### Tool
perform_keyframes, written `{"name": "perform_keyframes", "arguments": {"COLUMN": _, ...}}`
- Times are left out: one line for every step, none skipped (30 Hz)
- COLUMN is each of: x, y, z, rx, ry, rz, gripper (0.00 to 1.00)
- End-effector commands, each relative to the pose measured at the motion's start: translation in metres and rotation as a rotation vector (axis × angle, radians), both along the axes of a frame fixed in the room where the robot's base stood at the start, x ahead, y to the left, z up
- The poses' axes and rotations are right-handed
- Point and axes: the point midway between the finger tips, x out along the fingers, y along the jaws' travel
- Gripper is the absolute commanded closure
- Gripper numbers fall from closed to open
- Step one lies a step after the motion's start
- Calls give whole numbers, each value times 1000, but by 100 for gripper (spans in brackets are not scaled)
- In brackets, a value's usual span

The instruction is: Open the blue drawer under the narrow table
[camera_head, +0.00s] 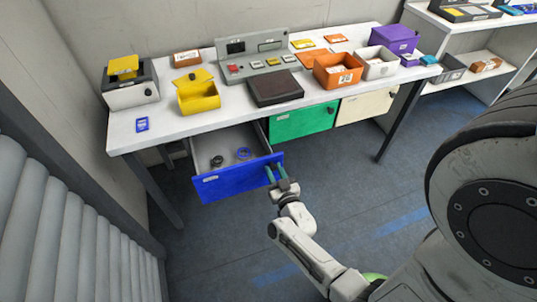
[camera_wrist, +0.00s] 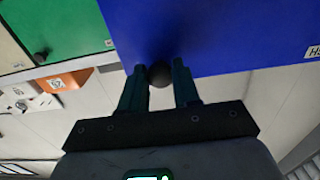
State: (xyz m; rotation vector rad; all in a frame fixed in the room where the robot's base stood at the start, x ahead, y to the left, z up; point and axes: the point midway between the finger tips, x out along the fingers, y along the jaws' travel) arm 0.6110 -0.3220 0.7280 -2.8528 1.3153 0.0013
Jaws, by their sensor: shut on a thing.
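The blue drawer (camera_head: 236,180) under the narrow table (camera_head: 190,127) is pulled out, and its grey inside shows in the head view. Two small rings, one dark and one blue, lie in it. My gripper (camera_head: 275,174) is at the right end of the blue front. In the wrist view the fingers of my gripper (camera_wrist: 160,82) are shut on the dark round knob (camera_wrist: 160,73) of the blue drawer front (camera_wrist: 215,35). The far inside of the drawer is hidden under the tabletop.
A green drawer (camera_head: 300,122) and a cream drawer (camera_head: 365,106) are shut to the right. The tabletop holds a yellow box (camera_head: 198,97), an orange box (camera_head: 337,72) and a purple box (camera_head: 394,40). A ribbed grey surface (camera_head: 75,235) stands at left. Floor before the drawer is clear.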

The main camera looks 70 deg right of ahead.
Motion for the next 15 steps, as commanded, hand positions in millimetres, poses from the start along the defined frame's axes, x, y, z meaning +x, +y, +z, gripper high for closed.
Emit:
{"name": "perform_keyframes", "arguments": {"x": -7, "y": 8, "z": 1, "rx": 2, "ry": 2, "rz": 1, "gripper": 100}}
{"name": "perform_keyframes", "arguments": {"x": -10, "y": 12, "z": 1, "rx": 2, "ry": 1, "rz": 1, "gripper": 100}}
{"name": "perform_keyframes", "arguments": {"x": -14, "y": 17, "z": 1, "rx": 2, "ry": 1, "rz": 1, "gripper": 100}}
{"name": "perform_keyframes", "arguments": {"x": -16, "y": 20, "z": 1, "rx": 2, "ry": 1, "rz": 1, "gripper": 100}}
{"name": "perform_keyframes", "arguments": {"x": -19, "y": 23, "z": 1, "rx": 2, "ry": 1, "rz": 1, "gripper": 100}}
{"name": "perform_keyframes", "arguments": {"x": -22, "y": 26, "z": 1, "rx": 1, "ry": 0, "rz": 1, "gripper": 100}}
{"name": "perform_keyframes", "arguments": {"x": -24, "y": 28, "z": 1, "rx": 1, "ry": 0, "rz": 1, "gripper": 100}}
{"name": "perform_keyframes", "arguments": {"x": -25, "y": 30, "z": 1, "rx": 1, "ry": -1, "rz": 1, "gripper": 100}}
{"name": "perform_keyframes", "arguments": {"x": -27, "y": 32, "z": 1, "rx": 1, "ry": -1, "rz": 0, "gripper": 100}}
{"name": "perform_keyframes", "arguments": {"x": -28, "y": 33, "z": 1, "rx": 0, "ry": -1, "rz": 0, "gripper": 100}}
{"name": "perform_keyframes", "arguments": {"x": -29, "y": 34, "z": 1, "rx": 0, "ry": -1, "rz": 0, "gripper": 100}}
{"name": "perform_keyframes", "arguments": {"x": -30, "y": 35, "z": 0, "rx": 0, "ry": -1, "rz": 0, "gripper": 100}}
{"name": "perform_keyframes", "arguments": {"x": -30, "y": 36, "z": 0, "rx": 0, "ry": -1, "rz": 0, "gripper": 100}}
{"name": "perform_keyframes", "arguments": {"x": -31, "y": 36, "z": 0, "rx": 0, "ry": -1, "rz": 0, "gripper": 100}}
{"name": "perform_keyframes", "arguments": {"x": -31, "y": 37, "z": 0, "rx": 0, "ry": -1, "rz": 0, "gripper": 100}}
